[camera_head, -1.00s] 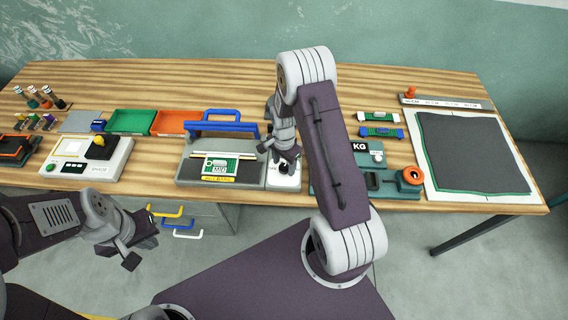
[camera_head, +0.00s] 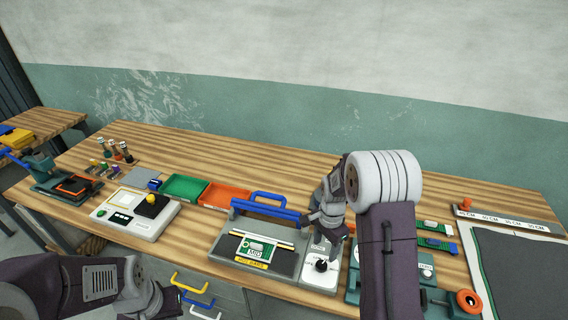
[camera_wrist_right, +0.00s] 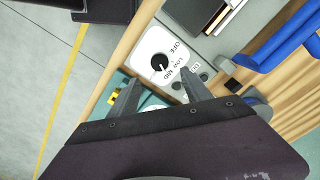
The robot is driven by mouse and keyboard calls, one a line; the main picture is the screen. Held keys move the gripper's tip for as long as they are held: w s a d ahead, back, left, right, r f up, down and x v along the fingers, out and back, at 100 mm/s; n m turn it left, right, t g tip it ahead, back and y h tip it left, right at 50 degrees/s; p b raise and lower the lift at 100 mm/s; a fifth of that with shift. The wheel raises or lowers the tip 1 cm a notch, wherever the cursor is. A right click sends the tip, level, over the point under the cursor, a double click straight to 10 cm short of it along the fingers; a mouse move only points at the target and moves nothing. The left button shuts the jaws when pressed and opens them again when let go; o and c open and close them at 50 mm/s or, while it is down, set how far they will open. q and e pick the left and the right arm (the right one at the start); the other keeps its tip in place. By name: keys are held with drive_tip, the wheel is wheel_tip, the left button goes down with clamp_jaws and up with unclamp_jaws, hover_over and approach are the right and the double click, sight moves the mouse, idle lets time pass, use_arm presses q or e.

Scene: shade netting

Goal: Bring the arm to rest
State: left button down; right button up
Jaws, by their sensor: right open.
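My right arm reaches in from the lower right in the head view. Its gripper (camera_head: 328,238) hangs above the white switch panel of the heat sealer, just behind the black dial knob (camera_head: 321,265). In the right wrist view the two fingers (camera_wrist_right: 155,80) are spread with nothing between them. The dial knob (camera_wrist_right: 160,62) shows whole beyond the fingertips, apart from them, with OFF, LOW and MID marks around it. My left gripper (camera_head: 163,303) is low at the left in the head view, in front of the bench; its jaws are unclear.
The sealer (camera_head: 262,262) with its blue handle (camera_head: 264,209) stands beside my right gripper. A scale (camera_head: 352,288) lies partly behind my right arm. Green (camera_head: 185,187) and orange (camera_head: 225,196) trays and a white device (camera_head: 112,217) are to the left. The wooden bench behind is clear.

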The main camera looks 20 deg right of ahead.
drive_tip(key=s+a+r+n+t+b, duration=0.2)
drive_tip(key=s+a+r+n+b, duration=0.25)
drive_tip(key=a, duration=0.25)
drive_tip(key=s+f+n, duration=0.2)
drive_tip(key=s+n, duration=0.6)
drive_tip(key=n, duration=0.1)
drive_tip(key=shift+s+a+f+n+g+p, duration=0.3)
drive_tip(key=shift+a+f+n+g+p, duration=0.05)
drive_tip(key=shift+a+g+p, duration=0.1)
drive_tip(key=shift+s, duration=0.15)
